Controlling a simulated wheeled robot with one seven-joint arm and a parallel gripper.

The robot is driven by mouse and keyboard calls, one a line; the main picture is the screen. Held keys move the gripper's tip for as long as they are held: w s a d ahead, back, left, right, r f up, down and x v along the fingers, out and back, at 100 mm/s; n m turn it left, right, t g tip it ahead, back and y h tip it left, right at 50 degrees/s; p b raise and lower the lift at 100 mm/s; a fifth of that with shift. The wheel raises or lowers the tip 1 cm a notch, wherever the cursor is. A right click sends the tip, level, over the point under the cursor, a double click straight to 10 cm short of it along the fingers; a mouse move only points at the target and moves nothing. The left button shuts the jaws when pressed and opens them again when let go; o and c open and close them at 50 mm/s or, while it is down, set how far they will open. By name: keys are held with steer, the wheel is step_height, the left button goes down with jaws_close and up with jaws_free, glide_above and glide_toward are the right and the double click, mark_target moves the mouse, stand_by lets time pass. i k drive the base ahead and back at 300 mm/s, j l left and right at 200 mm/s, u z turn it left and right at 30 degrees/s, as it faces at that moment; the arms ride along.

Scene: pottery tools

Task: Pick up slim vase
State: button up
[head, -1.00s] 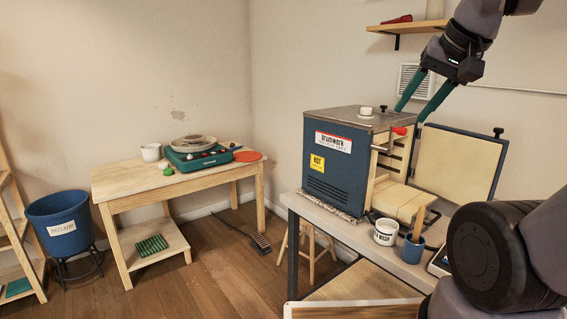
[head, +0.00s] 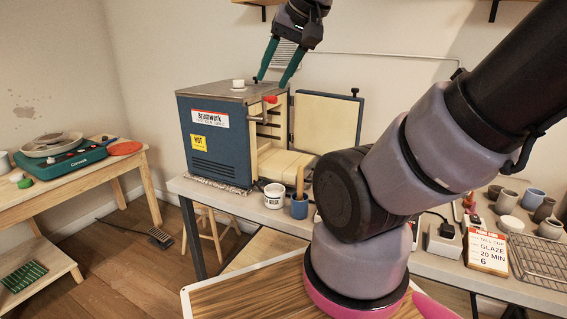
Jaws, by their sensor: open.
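I cannot make out a slim vase for certain. Several small pots and cups (head: 506,200) stand at the right end of the bench, grey, blue and dark; any of them could be a vase, but they are small in view. A dark pot (head: 544,209) stands among them. My gripper (head: 271,82) is open and empty, fingers pointing down, at the top of the blue kiln in the picture. It is far to the left of the pots. My own arm hides the middle of the bench.
The blue kiln (head: 215,135) has its door (head: 327,125) open. A white tub (head: 274,196) and a blue cup with a tool (head: 299,207) stand in front. A wheel table (head: 90,185) is at left.

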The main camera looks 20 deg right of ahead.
mark_target(545, 210)
steer(key=z, duration=2.65)
steer(key=i+l+u, duration=0.25)
steer(key=l, duration=0.2)
steer(key=l+u, duration=0.2)
steer(key=l, duration=0.25)
steer(key=i+l+u, duration=0.25)
steer(key=l, duration=0.2)
steer(key=l+u, duration=0.2)
steer(key=l, duration=0.3)
steer(key=k, duration=0.05)
